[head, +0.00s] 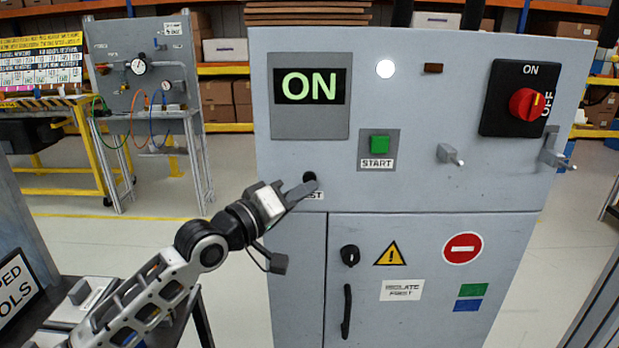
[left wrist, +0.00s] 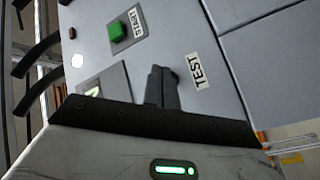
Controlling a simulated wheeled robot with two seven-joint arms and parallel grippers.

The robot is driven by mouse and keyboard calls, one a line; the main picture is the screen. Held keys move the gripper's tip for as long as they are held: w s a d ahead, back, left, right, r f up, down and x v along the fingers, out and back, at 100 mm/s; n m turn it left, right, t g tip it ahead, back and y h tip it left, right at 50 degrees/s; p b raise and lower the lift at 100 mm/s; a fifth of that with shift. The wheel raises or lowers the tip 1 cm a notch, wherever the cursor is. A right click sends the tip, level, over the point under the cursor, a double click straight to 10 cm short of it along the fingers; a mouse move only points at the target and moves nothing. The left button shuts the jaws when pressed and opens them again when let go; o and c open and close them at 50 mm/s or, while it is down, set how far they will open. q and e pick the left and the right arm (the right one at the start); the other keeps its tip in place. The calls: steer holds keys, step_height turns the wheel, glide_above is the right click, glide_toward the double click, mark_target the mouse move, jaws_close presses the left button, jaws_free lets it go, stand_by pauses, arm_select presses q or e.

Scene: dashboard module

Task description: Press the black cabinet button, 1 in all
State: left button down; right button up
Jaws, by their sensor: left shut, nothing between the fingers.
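The grey cabinet (head: 400,192) stands in front of me. Its black button (head: 309,176) is on the upper panel, below the display, and shows just above my fingertips in the head view. My left gripper (head: 301,190) is shut and empty, its fingertips at the button. In the left wrist view the shut fingers (left wrist: 162,88) point at the panel beside the TEST label (left wrist: 201,70) and hide most of the button. I cannot tell whether the tips touch it. The label is partly covered in the head view. My right gripper is out of view.
The display (head: 309,87) reads ON and a round white lamp (head: 385,69) is lit. A green START button (head: 379,144) and a red rotary switch (head: 526,103) are to the right. A gauge stand (head: 145,80) is behind at the left.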

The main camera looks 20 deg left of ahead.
arm_select(q)
steer(key=s+p, duration=0.1)
steer(key=s, duration=0.1)
steer(key=s+d+p, duration=0.1)
steer(key=s+p, duration=0.1)
steer(key=shift+s+d, duration=0.15)
steer(key=shift+s, duration=0.1)
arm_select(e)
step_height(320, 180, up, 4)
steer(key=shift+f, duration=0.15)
arm_select(q)
steer(key=s+f+m+g+y, duration=0.3)
steer(key=s+f, duration=0.8)
steer(key=f, duration=0.3)
steer(key=s+d+f+m+g+y, duration=0.1)
steer(key=s+f+m+g+y, duration=0.1)
steer(key=s+f, duration=0.9)
step_height(320, 180, down, 4)
steer(key=shift+s+d+f+m+g+y, duration=0.15)
steer(key=shift+d+m+g+y, duration=0.2)
steer(key=shift+m+y, duration=0.35)
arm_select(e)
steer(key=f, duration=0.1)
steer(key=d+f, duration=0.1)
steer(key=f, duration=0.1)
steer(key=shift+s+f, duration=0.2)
